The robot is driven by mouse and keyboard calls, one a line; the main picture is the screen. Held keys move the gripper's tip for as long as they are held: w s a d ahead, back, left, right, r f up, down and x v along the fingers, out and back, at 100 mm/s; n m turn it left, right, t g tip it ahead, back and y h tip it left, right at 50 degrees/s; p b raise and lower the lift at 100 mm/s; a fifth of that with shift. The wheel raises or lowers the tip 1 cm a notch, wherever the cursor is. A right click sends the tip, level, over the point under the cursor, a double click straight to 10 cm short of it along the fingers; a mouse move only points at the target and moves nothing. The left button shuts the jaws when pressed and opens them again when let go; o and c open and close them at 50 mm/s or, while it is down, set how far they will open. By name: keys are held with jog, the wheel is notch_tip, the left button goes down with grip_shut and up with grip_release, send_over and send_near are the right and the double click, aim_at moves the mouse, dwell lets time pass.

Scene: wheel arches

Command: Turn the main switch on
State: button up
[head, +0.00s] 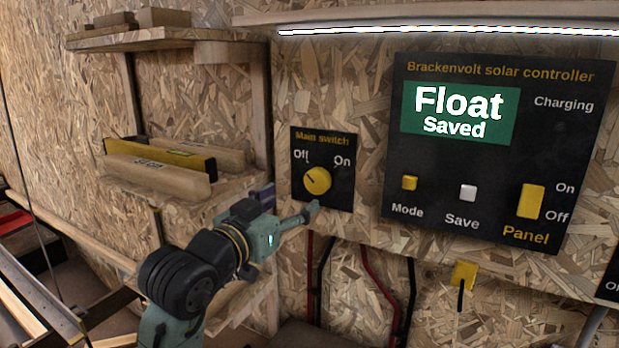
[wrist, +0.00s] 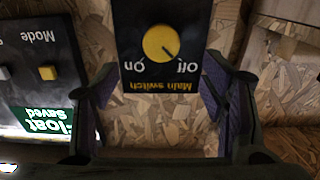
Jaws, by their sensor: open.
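The main switch (head: 317,180) is a round yellow knob on a small black plate (head: 340,192), marked Off at upper left and On at upper right. In the wrist view the knob (wrist: 160,43) shows upside down, and its dark mark points toward Off. My gripper (head: 290,203) is open and empty, just below and in front of the plate. In the wrist view its two purple-padded fingers stand apart on either side of the plate's lettered edge, with the knob beyond the fingertips. I see no contact with the knob.
The solar controller (head: 490,150) is to the right, its screen reading Float, Saved, with Mode, Save and Panel controls. At left, a wooden shelf (head: 180,207) holds wood blocks and a yellow level (head: 165,152). Red and black cables (head: 370,280) hang below the board.

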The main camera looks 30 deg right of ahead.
aim_at(315, 183)
jog(key=p+x, duration=0.2)
jog(key=x, duration=0.8)
jog(key=shift+w+p, duration=0.1)
jog(key=shift+p, duration=0.25)
jog(key=shift+c, duration=0.2)
jog(key=c, duration=1.1)
